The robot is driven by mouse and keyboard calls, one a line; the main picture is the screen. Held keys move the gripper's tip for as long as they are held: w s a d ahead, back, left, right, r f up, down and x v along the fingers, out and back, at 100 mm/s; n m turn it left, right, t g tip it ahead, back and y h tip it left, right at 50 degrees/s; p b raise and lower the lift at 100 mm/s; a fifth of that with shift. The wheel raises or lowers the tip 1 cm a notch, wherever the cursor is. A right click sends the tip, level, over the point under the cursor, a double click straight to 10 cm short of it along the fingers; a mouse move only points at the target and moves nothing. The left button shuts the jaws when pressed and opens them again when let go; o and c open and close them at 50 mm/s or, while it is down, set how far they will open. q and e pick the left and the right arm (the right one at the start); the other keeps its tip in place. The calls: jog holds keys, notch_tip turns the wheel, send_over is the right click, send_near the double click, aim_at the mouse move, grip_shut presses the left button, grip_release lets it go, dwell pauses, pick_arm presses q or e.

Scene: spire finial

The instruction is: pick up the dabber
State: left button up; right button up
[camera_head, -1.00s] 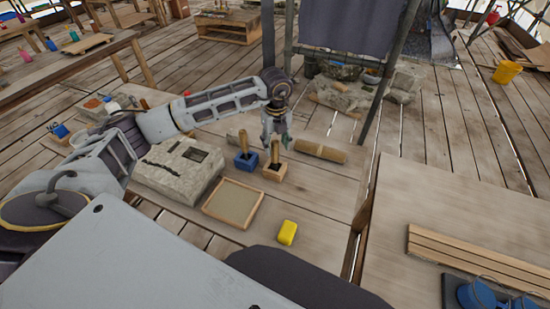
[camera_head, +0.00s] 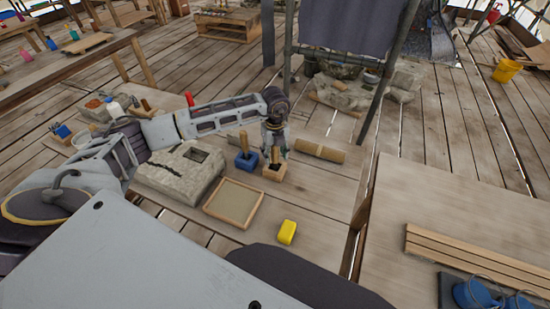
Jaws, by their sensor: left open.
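Two upright wooden-handled tools stand side by side on the planks, either of which could be the dabber. One has a blue base (camera_head: 247,162), and the other has a tan wooden block base (camera_head: 273,173). My left gripper (camera_head: 275,157) points down over the tan-based one, with its open fingers at the handle's height, around or just in front of it. I cannot tell whether they touch it. The fingers partly hide that handle. My right gripper is not in view.
A pale stone block (camera_head: 180,172) lies left of the tools and a shallow framed tray (camera_head: 234,203) in front. A yellow block (camera_head: 287,232) is nearer. A wooden roller (camera_head: 320,151) lies to the right. A table (camera_head: 440,215) fills the right side.

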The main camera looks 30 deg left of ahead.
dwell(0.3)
pick_arm(q)
grip_shut()
jog(key=shift+r, duration=0.15)
notch_tip(320, 180, up, 8)
jog(key=shift+r+b, duration=0.25)
jog(key=shift+b, duration=0.55)
jog(key=shift+r, duration=0.65)
